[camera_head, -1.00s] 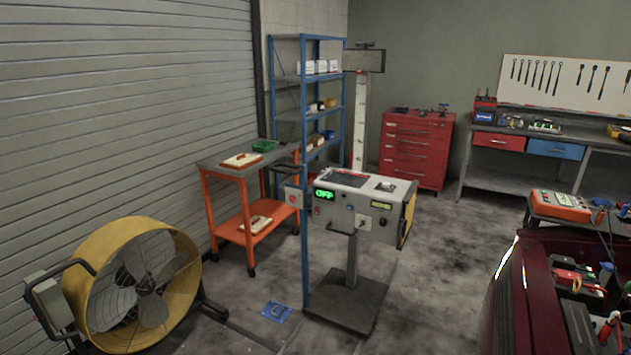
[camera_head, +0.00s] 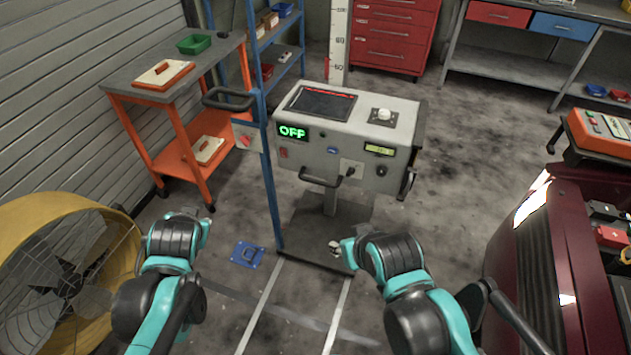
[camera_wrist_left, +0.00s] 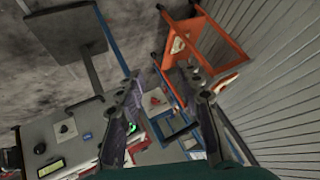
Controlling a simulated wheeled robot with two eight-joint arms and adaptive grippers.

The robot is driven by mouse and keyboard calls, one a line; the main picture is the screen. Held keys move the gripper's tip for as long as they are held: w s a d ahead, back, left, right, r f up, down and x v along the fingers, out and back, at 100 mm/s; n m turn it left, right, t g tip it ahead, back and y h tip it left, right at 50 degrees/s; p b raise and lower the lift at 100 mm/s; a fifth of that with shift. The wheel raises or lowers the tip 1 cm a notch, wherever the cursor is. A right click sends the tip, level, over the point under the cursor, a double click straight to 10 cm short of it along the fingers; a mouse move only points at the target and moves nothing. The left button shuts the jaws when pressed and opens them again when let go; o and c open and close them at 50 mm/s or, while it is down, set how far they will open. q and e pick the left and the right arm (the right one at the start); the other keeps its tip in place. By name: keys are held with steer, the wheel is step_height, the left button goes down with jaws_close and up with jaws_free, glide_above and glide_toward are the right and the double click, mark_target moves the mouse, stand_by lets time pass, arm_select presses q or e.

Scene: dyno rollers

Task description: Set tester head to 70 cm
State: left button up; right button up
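The tester head (camera_head: 345,150) is a grey box on a post with a dark base plate (camera_head: 315,232). Its green display (camera_head: 292,132) reads OFF. A dark handle (camera_head: 328,178) is on its front face and a lever handle (camera_head: 230,98) is beside the blue post (camera_head: 266,150). A white scale column (camera_head: 339,45) stands behind the box, with its lower part hidden. The tester head also shows in the left wrist view (camera_wrist_left: 60,140). My left gripper (camera_wrist_left: 163,100) has its fingers apart with nothing between them. My right arm is low in front of the tester; its gripper (camera_head: 337,248) is mostly hidden.
An orange cart (camera_head: 180,130) stands left of the tester. A yellow fan (camera_head: 65,260) is at the lower left. A dark red car (camera_head: 530,265) is at the right.

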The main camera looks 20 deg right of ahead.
mark_target(318, 182)
arm_select(q)
steer(key=w+d+f+m+t, duration=0.2)
steer(key=w+d+f+m, duration=0.15)
steer(key=w+d, duration=0.45)
steer(key=w+d+f+m+t, duration=0.2)
steer(key=w+d+m, duration=0.2)
steer(key=w+d, duration=0.45)
steer(key=d+f+m+t+h, duration=0.35)
steer(key=d+f+m, duration=0.55)
steer(key=d+f, duration=0.75)
steer(key=shift+h, duration=0.45)
steer(key=x, duration=0.2)
steer(key=d+b+x, duration=0.1)
steer(key=x, duration=0.4)
steer(key=shift+w+d+r+b, duration=0.1)
steer(key=shift+d+r+b, duration=0.15)
steer(key=shift+d+b, duration=0.15)
jaws_close()
